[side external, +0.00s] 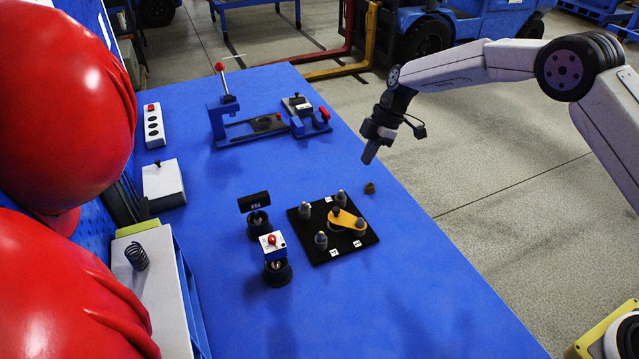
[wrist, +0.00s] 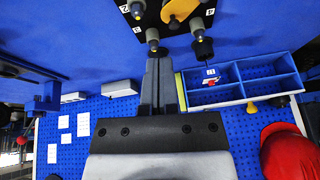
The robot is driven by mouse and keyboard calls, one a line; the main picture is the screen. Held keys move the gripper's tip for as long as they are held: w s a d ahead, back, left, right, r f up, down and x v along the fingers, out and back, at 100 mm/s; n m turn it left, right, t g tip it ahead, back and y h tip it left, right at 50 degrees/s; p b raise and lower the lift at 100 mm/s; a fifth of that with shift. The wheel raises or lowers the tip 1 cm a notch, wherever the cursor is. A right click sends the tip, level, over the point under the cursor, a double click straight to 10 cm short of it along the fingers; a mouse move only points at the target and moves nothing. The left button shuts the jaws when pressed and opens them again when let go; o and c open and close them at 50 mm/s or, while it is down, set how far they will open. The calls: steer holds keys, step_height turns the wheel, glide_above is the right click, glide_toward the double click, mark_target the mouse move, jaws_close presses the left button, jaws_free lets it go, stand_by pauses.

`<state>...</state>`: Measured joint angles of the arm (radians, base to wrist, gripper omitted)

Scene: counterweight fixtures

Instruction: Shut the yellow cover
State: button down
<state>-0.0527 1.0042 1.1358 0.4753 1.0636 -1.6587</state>
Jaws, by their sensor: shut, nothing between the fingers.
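The yellow cover (side external: 348,219) is a small flat arm with a dark knob at one end, lying on a black plate (side external: 316,247). Its other end is at a grey post near the plate's right side. In the wrist view part of the yellow cover (wrist: 178,9) shows at the top edge, cut off by the frame. Several grey posts with yellowish tips stand on the plate, with small white labels. My gripper (side external: 369,158) is shut and empty, above the table beyond the plate's far right corner. Its fingers also show in the wrist view (wrist: 158,62).
A small brown piece (side external: 369,188) lies on the blue table (side external: 420,290) below my gripper. Two black-based devices (side external: 275,262) stand left of the plate. A blue clamp fixture (side external: 240,128) stands farther back. The table's right front is clear.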

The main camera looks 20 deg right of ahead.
mark_target(347, 217)
steer(key=d+m+t, duration=0.1)
steer(key=m, duration=0.3)
steer(key=s+d+m+y, duration=0.1)
steer(key=m, duration=0.3)
steer(key=s+d+f+m+t, duration=0.1)
steer(key=m, duration=0.2)
steer(key=shift+s+d+m+t, duration=0.1)
steer(key=shift+m+t, duration=0.2)
steer(key=shift+m, duration=0.1)
steer(key=shift+f, duration=0.1)
steer(key=x, duration=0.9)
steer(key=shift+a, duration=0.3)
steer(key=a, duration=0.1)
steer(key=a+f, duration=0.1)
steer(key=shift+s+a, duration=0.3)
steer(key=shift+s, duration=0.05)
steer(key=shift+s+a+f, duration=0.2)
steer(key=shift+s+a, duration=0.05)
steer(key=shift+a, duration=0.45)
